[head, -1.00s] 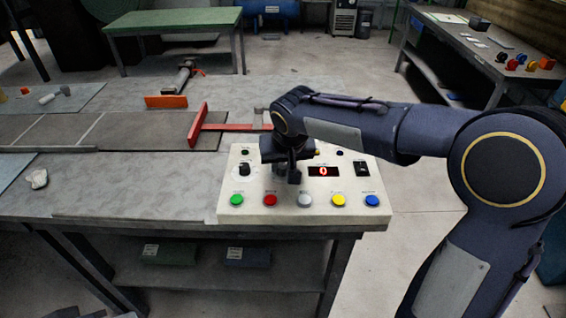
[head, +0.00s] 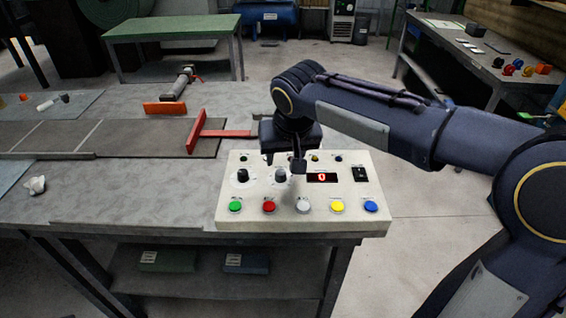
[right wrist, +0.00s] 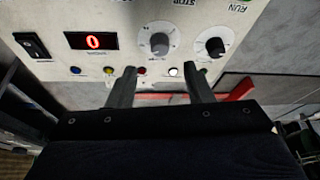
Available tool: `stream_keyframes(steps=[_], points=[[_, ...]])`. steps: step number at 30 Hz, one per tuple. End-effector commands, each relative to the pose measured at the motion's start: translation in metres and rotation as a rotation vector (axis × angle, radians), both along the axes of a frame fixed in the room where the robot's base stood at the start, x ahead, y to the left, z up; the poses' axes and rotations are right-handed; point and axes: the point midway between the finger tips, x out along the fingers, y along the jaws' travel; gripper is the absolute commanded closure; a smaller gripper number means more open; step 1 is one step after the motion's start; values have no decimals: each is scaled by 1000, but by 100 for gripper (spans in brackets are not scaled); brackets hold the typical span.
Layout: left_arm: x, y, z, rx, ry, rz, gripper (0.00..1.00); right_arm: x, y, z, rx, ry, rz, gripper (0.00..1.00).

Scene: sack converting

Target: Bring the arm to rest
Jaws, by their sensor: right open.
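My right gripper (head: 284,162) is over the far part of the white control panel (head: 330,223), pointing down, open with nothing between its fingers. The right wrist view shows its two parted fingers (right wrist: 158,82) above the panel. The panel has a black knob (head: 242,175), a grey knob (head: 281,174), a red display (head: 321,177) reading 0 and a black rocker switch (head: 360,174). A row of coloured buttons, such as the red button (head: 269,207), runs along the front. The fingers look clear of the knobs. My left gripper is not in view.
The panel sits at the right front corner of the grey table (head: 140,205). A side bench (head: 470,50) stands at the right back. Open floor lies between them.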

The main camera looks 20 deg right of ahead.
Motion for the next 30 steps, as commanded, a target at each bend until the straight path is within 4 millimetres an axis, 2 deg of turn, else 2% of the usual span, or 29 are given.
stream_keyframes(steps=[4,15,19,23,27,30], points=[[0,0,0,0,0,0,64,-3,0,7,0,-1,0,53],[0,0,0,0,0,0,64,-3,0,7,0,0,-1,53],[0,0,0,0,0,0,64,-14,-11,5,24,8,-2,53],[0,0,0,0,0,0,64,-54,-41,-3,102,23,4,53],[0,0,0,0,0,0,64,-124,-67,-22,214,15,17,53],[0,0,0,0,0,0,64,-170,-72,-39,275,-14,21,53]])
